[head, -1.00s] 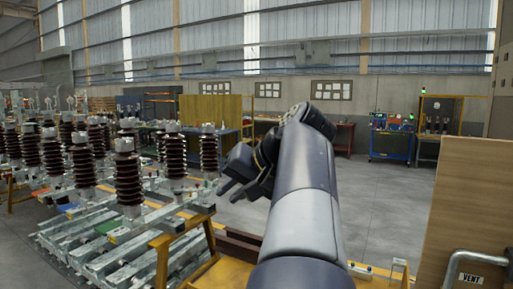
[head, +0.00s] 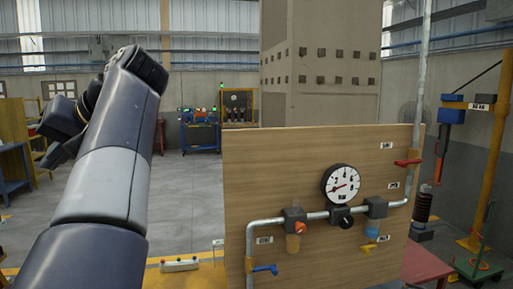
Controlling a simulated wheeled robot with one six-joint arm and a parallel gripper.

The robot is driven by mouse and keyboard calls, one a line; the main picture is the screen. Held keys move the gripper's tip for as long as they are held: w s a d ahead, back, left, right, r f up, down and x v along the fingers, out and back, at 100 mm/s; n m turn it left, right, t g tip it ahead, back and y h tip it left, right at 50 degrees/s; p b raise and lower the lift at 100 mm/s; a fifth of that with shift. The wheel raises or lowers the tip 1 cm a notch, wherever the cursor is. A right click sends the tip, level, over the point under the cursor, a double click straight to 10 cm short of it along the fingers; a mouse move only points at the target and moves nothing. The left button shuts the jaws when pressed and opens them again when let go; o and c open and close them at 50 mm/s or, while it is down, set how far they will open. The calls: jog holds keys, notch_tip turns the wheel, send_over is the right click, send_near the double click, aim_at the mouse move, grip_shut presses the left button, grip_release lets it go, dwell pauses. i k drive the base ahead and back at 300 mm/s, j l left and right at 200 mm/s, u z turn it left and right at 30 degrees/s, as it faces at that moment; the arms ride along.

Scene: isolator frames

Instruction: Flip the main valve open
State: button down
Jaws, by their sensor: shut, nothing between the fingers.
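A wooden panel (head: 250,180) carries a grey pipe line with valves. A red lever handle (head: 407,162) sits on the upright pipe at the panel's upper right; the small labels near it are too small to read, so I cannot confirm it is the main valve. A blue lever handle (head: 265,269) sits at the lower left pipe end, below a label (head: 264,240) that read VENT in the earlier frame. My gripper (head: 46,144) is shut and empty at the far left, well away from the panel and touching no handle.
A round white gauge (head: 341,184), a black knob (head: 346,222) and two blocks with orange and blue lower parts are on the pipe. A yellow post (head: 490,170) stands at the right, a red table (head: 427,268) beside the panel. Open floor (head: 185,190) lies between arm and panel.

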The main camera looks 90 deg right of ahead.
aim_at(403, 164)
jog(key=k+l+z, duration=0.15)
jog(key=z, duration=0.35)
jog(key=k+l+z, duration=0.25)
jog(key=z, duration=0.25)
jog(key=k+l, duration=0.15)
jog(key=l, duration=0.2)
jog(key=k+l+z, duration=0.2)
jog(key=k+l, duration=0.15)
jog(key=l, duration=0.3)
jog(key=k+l, duration=0.15)
jog(key=l, duration=0.25)
jog(key=k+l+z, duration=0.1)
jog(key=l, duration=0.25)
jog(key=k+l, duration=0.2)
jog(key=l, duration=0.15)
jog(key=z, duration=0.05)
